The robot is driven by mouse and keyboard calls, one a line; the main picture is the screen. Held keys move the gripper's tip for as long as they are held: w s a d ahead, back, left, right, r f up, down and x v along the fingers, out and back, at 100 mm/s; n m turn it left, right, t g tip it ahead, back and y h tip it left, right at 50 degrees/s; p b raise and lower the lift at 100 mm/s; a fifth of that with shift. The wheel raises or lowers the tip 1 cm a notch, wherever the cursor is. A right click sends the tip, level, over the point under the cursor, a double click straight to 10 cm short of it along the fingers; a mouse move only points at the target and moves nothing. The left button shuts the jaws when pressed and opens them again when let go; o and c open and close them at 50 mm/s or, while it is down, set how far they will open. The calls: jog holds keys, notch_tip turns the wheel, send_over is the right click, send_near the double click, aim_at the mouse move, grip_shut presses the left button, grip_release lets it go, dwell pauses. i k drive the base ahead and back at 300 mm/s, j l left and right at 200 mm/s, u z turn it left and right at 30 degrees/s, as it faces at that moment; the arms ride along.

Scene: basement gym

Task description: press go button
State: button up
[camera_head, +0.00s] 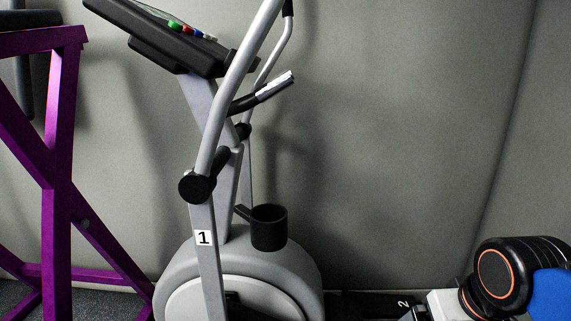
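The elliptical trainer's console (160,42) is at the top left, tilted and seen from the side. On its upper face are small raised buttons: a green button (174,25), a red button (186,29) and a blue button (197,33), with a pale part beside them. No lettering on them can be read, so I cannot tell which one is marked go. The top of the console face is cut off by the frame edge. My gripper is not in view.
The trainer's grey handlebar (236,82) rises in front of the console's right end. A black cup holder (269,229) and a label "1" (204,238) are lower. A purple frame (58,130) stands left. A black, orange-ringed round object (497,277) is at bottom right.

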aim_at(173, 24)
jog(key=i+j, duration=0.1)
jog(key=j, duration=0.7)
jog(key=i+j, duration=0.1)
jog(key=j, duration=0.75)
jog(key=i+j, duration=0.1)
jog(key=j, duration=0.7)
jog(key=z, duration=0.05)
